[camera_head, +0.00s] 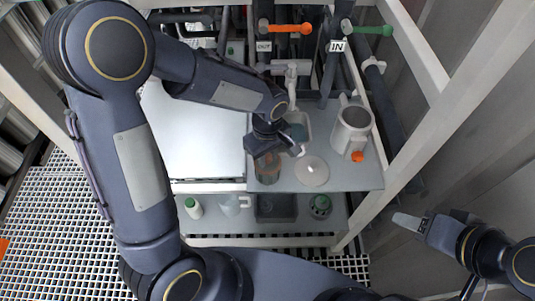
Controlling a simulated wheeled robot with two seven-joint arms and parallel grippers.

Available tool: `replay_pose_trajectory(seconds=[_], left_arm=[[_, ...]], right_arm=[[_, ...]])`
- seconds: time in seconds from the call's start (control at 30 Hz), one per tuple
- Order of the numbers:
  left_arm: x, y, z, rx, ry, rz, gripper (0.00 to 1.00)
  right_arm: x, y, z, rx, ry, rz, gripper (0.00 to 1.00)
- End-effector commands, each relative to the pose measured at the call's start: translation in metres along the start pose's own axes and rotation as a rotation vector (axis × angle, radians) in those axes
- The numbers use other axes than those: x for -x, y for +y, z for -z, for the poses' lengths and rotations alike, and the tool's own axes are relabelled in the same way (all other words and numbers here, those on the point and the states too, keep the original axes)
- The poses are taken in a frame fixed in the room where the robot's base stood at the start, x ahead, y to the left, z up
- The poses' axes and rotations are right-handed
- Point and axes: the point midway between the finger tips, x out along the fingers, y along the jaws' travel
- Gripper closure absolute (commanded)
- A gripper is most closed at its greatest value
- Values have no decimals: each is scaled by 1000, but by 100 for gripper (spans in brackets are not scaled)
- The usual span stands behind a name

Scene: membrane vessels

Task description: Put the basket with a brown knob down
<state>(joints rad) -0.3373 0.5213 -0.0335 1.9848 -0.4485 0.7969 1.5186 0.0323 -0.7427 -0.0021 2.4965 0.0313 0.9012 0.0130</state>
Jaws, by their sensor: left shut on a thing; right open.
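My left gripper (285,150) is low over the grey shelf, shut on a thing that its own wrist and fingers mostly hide. A dark, brownish, see-through vessel (267,167) shows just below and left of the fingers; it looks like the basket, but I cannot make out its knob. I cannot tell whether it touches the shelf (365,178). A round pale disc with a small centre knob (313,171) lies on the shelf just right of the gripper. My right gripper (411,222) is open and empty, off to the right of the rack.
A light grey cylindrical housing with an orange knob (352,130) stands at the shelf's right. Pipes with an orange handle (286,28) and a green handle (368,30) are behind. A lower shelf holds a white bottle (194,207), a jug (231,205) and a dark tray (277,208). Frame posts (430,120) rise at right.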

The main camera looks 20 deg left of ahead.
Motion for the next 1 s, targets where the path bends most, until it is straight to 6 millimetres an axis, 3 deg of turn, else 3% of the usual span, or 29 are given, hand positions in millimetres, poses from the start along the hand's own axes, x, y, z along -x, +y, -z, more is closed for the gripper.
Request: replay_pose_trajectory(seconds=[0.27,0.3,0.47,0.77,0.87,1.0], left_arm=[[-4,0,0,0,1,0,100],[-4,0,0,-1,1,0,76],[-3,0,0,0,0,0,55],[-1,0,0,0,0,0,55],[6,1,0,0,1,-2,55],[30,1,0,-1,3,-6,55]], right_arm=[[-4,2,-2,0,0,0,48],[-4,2,-2,0,0,0,48],[-3,1,-1,0,0,0,48],[-1,0,0,0,0,0,48],[1,0,0,0,0,0,48],[0,0,0,0,0,0,48]])
